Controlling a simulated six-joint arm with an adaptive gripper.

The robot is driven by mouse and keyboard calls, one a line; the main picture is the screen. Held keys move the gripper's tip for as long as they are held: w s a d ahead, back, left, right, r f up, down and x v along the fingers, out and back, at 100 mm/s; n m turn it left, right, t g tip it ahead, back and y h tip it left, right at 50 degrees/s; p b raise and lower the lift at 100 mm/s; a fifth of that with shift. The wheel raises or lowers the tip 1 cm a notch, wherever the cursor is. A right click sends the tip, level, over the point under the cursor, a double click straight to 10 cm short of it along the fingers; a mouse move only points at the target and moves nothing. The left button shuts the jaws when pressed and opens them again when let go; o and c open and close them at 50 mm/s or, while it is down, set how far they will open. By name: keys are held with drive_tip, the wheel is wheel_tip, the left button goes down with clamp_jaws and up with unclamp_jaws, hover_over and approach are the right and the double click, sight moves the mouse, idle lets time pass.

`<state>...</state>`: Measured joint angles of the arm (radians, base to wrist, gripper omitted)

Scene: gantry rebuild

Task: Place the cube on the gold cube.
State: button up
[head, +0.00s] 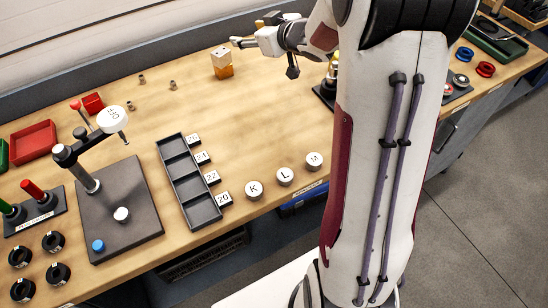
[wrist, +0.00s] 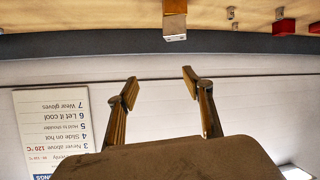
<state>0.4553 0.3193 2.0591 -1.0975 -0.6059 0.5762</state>
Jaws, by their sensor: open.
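A pale wooden-looking cube with dark marks (head: 220,57) sits on the gold cube (head: 224,72) near the back edge of the bench. The pair looks stacked and upright. In the wrist view the pair shows at the top edge, upside down, with the pale cube (wrist: 174,26) below the gold cube (wrist: 175,6). My gripper (head: 238,42) is open and empty, up and to the right of the stack in the head view. In the wrist view its two fingers (wrist: 160,80) are spread, with nothing between them and the cubes beyond them.
Small metal pieces (head: 172,85) and a red block (head: 93,103) lie left of the stack. A black compartment tray (head: 188,181) and a press stand (head: 120,205) are nearer the front. Bench around the stack is clear. A wall sign (wrist: 50,130) stands behind.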

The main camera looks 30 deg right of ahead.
drive_tip(key=s+a+r+m+g+h, duration=0.1)
drive_tip(key=s+r+m+h, duration=0.2)
drive_tip(key=s, duration=0.4)
drive_tip(key=s+a+r+g+h, duration=0.1)
drive_tip(key=s+r+g+h, duration=0.1)
drive_tip(key=s+r, duration=0.45)
drive_tip(key=s+a+f+g+y, duration=0.1)
drive_tip(key=s+a, duration=0.3)
drive_tip(key=s, duration=0.4)
drive_tip(key=s+a+f+g+y, duration=0.1)
drive_tip(key=s+a+f, duration=0.3)
drive_tip(key=s, duration=0.5)
drive_tip(key=s+a+f+g+y, duration=0.1)
drive_tip(key=s+a+f+g, duration=0.1)
drive_tip(key=s+a, duration=0.3)
drive_tip(key=s, duration=0.4)
drive_tip(key=shift+f, duration=0.15)
